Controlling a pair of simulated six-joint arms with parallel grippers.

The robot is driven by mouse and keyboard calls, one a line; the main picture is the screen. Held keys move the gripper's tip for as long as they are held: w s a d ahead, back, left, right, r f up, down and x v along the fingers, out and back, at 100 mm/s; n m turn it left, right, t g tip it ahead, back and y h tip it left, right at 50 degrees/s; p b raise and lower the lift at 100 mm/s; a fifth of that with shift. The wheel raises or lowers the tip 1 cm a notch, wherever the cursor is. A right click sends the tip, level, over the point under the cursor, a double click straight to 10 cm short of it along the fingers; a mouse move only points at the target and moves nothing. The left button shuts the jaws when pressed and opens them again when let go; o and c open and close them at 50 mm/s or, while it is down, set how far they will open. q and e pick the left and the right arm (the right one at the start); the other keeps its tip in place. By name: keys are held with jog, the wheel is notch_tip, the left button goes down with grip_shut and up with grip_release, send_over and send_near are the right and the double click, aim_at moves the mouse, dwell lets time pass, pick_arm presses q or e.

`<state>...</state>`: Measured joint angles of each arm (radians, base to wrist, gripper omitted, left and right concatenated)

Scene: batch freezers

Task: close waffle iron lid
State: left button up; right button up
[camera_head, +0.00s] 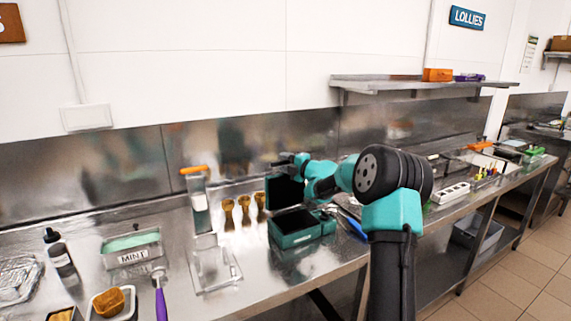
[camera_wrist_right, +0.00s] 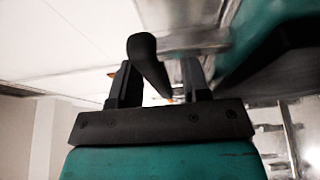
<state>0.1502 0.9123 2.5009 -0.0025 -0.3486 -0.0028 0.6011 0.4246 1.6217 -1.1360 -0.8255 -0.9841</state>
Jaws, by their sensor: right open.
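The waffle iron (camera_head: 290,236) is a teal box with a dark inside, standing on the steel counter at the middle of the head view. Its dark lid (camera_head: 284,192) stands raised, roughly upright. My right gripper (camera_head: 284,161) is at the lid's top edge. In the right wrist view, a dark rounded handle (camera_wrist_right: 146,58) lies between the open fingers of my right gripper (camera_wrist_right: 156,78), and a teal and dark body, likely the waffle iron (camera_wrist_right: 265,45), fills the upper right. Whether the fingers touch the handle cannot be told. My left gripper is out of view.
Brass-coloured cups (camera_head: 244,208) and a dispenser with an orange top (camera_head: 197,200) stand left of the iron. A clear stand (camera_head: 214,268), a MINT tub (camera_head: 131,250) and a purple-handled scoop (camera_head: 160,298) are farther left. A shelf (camera_head: 400,86) hangs above on the wall.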

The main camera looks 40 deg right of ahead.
jog(key=shift+c, duration=0.2)
grip_shut()
dwell(0.4)
